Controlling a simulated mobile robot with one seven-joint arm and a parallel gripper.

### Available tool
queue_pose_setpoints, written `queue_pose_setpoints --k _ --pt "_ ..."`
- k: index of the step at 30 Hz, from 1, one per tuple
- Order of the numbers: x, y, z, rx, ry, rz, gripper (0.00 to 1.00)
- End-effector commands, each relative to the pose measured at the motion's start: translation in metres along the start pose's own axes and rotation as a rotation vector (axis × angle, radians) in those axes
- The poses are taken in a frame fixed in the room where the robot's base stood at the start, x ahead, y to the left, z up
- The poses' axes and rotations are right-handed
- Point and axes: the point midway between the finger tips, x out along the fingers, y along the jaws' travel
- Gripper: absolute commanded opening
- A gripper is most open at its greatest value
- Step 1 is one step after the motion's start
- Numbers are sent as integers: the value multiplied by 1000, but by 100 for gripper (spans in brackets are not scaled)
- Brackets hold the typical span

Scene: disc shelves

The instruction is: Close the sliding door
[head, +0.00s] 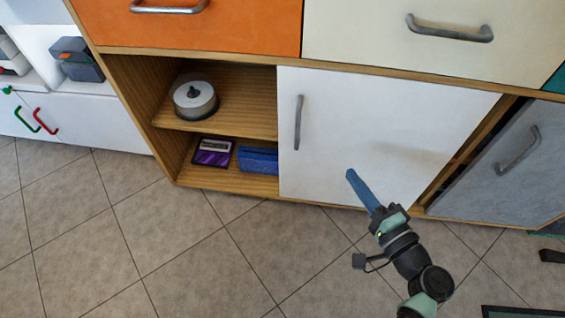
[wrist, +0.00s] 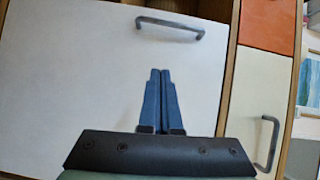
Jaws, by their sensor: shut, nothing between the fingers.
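The white sliding door (head: 390,130) stands in the middle of the low wooden cabinet. It has a grey vertical handle (head: 298,122) near its left edge. An open compartment (head: 238,110) shows to its left, and a narrow dark gap shows on its right. My gripper (head: 350,175) is in front of the lower middle of the door, with its blue fingers together and empty. In the wrist view, my gripper (wrist: 160,72) points toward the door (wrist: 70,80), with the handle (wrist: 170,25) ahead of the fingertips. I cannot tell whether the fingers touch the door.
The open compartment holds a disc spindle (head: 194,98) on its shelf, with a purple case (head: 212,152) and a blue case (head: 257,160) below. A grey door (head: 490,170) with a handle stands at the right. Orange (head: 200,25) and cream drawers (head: 430,35) are above. Tiled floor lies clear at left.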

Motion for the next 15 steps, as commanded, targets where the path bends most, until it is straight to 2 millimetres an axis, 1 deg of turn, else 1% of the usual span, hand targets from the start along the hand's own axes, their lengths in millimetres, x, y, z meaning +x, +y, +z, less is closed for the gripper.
queue_pose_setpoints --k 1,2,5,8,11,15 --pt "-5 19 1 29 8 -12 0" --pt "-7 23 1 43 12 -19 0" --pt "-11 30 2 70 16 -33 0" --pt "-7 30 2 76 17 -38 0" --pt "6 30 2 73 15 -38 0" --pt "33 31 2 71 13 -38 0"
